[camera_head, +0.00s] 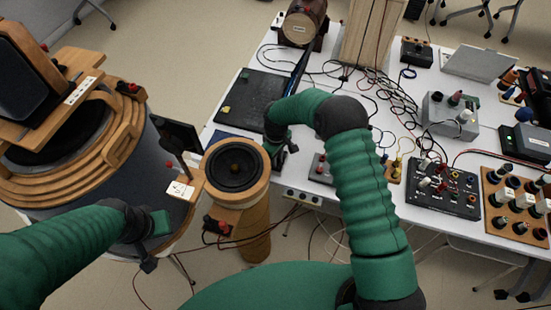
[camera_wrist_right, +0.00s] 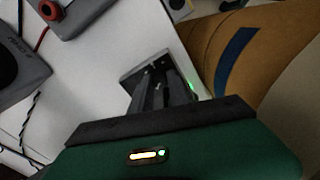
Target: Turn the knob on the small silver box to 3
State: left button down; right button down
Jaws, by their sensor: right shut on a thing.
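A small silver-grey box (camera_wrist_right: 135,78) shows under the fingertips of my right gripper (camera_wrist_right: 160,88) in the right wrist view. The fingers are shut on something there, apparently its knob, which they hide. I cannot read the knob's setting or any scale. In the head view my right gripper (camera_head: 285,148) points down at the left part of the white table, just right of the round speaker, and covers most of what it holds. My left gripper (camera_head: 148,262) hangs over the floor beside the large wooden speaker, away from the table. Its jaw opening is unclear.
A round wooden speaker (camera_head: 235,166) stands beside the table's left edge. A black laptop (camera_head: 254,98) lies behind my right gripper. A grey box with knobs (camera_head: 448,116), a black panel (camera_head: 440,188) and many cables crowd the right side.

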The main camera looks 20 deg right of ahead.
jog(key=m, duration=0.2)
jog(key=m+b, duration=0.1)
jog(key=shift+s+d+f+m, duration=0.15)
jog(key=shift+s+f+m, duration=0.05)
jog(key=shift+m, duration=0.2)
jog(key=shift+s+m, duration=0.15)
jog(key=shift+m, duration=1.85)
jog(key=shift+b, duration=0.3)
jog(key=c, duration=1.3)
grip_release()
jog(key=shift+o, duration=0.2)
jog(key=shift+r, duration=0.1)
jog(key=shift+r, duration=0.1)
